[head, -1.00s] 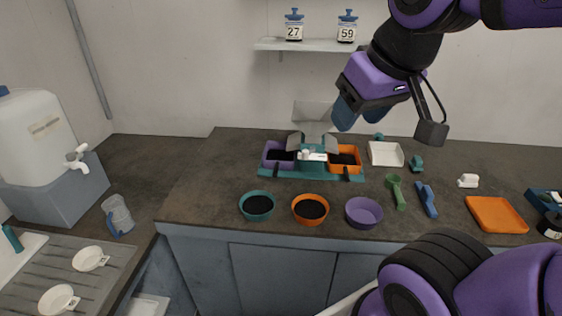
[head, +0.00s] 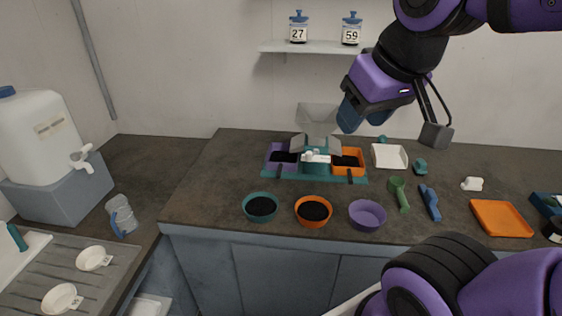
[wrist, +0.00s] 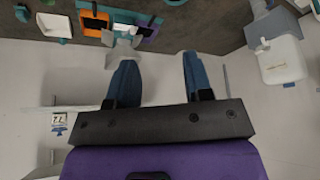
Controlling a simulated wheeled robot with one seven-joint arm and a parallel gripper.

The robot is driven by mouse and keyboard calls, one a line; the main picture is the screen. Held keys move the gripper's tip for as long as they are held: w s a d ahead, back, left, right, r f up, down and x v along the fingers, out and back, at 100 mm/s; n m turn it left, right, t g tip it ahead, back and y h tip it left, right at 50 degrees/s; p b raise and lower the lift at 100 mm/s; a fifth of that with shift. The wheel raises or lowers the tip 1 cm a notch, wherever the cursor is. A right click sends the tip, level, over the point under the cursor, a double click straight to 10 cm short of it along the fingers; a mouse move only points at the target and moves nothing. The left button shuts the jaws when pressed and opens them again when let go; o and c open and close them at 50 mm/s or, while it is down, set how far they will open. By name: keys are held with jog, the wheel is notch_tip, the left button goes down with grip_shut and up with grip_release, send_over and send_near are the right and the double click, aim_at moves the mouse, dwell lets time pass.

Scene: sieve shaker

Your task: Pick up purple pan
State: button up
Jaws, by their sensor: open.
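The purple pan (head: 367,215) is a round, shallow bowl near the counter's front edge in the head view. It looks empty. To its left stand an orange pan (head: 313,211) and a teal pan (head: 261,207), both with dark grains in them. My gripper (head: 350,117) has blue fingers and is raised in front of the back wall, well above and behind the pans. In the wrist view my gripper (wrist: 160,80) is open, with nothing between its fingers. The round purple pan does not show in the wrist view.
The sieve shaker (head: 316,168) stands behind the pans, with a purple and an orange bin. A green scoop (head: 400,194), a blue tool (head: 430,203) and an orange tray (head: 501,218) lie to the right. A shelf (head: 310,47) with two jars is on the wall.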

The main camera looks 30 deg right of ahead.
jog(key=shift+w, duration=0.15)
jog(key=shift+c, duration=1)
jog(key=w+d+f+m+t, duration=0.25)
jog(key=w+f, duration=0.45)
jog(key=w, duration=0.6)
jog(key=w+d+f+m+t, duration=0.25)
jog(key=w+f, duration=0.45)
jog(key=w, duration=0.6)
jog(key=w+d+f+m, duration=0.25)
jog(key=w+f, duration=0.25)
jog(key=f, duration=0.6)
jog(key=m+t, duration=0.3)
jog(key=m, duration=0.1)
send_near(280, 173)
jog(key=shift+s+d+r+y, duration=0.2)
jog(key=shift+d+r+y, duration=0.05)
jog(key=shift+r+y, duration=0.1)
jog(key=shift+s+f+m, duration=0.1)
jog(key=shift+f+m, duration=0.25)
jog(key=shift+f, duration=0.1)
jog(key=x, duration=1.1)
